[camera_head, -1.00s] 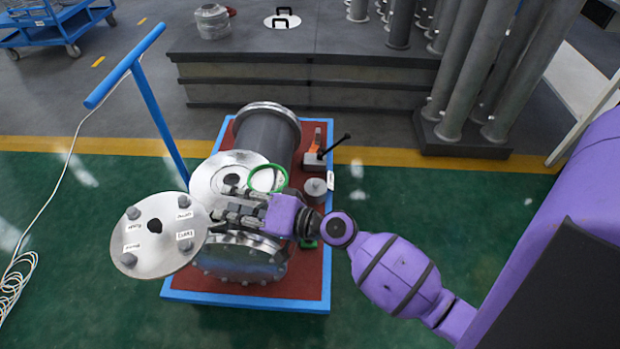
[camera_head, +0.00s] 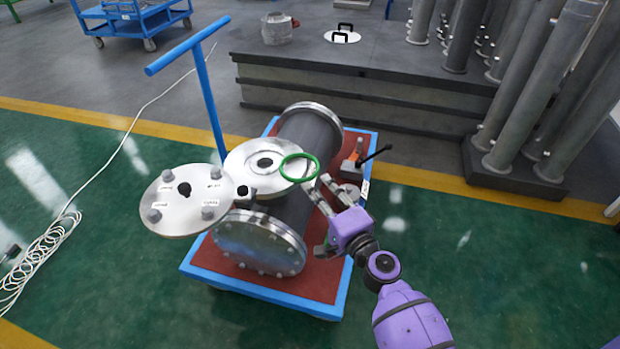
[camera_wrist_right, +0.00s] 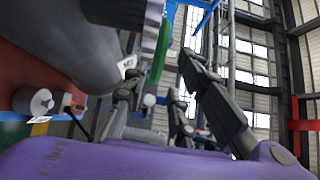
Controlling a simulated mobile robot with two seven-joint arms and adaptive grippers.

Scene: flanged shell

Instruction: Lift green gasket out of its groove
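The green gasket (camera_head: 317,172) is a thin ring at the right side of the bare round flange (camera_head: 237,165) on top of the shell. It is off-centre from the flange's dark hole and reaches past the flange's right edge. In the right wrist view the gasket (camera_wrist_right: 161,52) shows nearly edge-on. My right gripper (camera_head: 322,215) is open, just right of and below the gasket. Its upper fingertips are close to the ring's right rim; I cannot tell whether they touch. Nothing shows between the fingers. My left gripper is not in view.
A round cover (camera_head: 186,222) with bolts and labels is swung out left of the flange. The grey shell (camera_head: 312,138) lies on a red-topped blue cart (camera_head: 263,299). A black lever (camera_head: 376,153) stands behind the gripper at the cart's right. Open green floor lies to the right.

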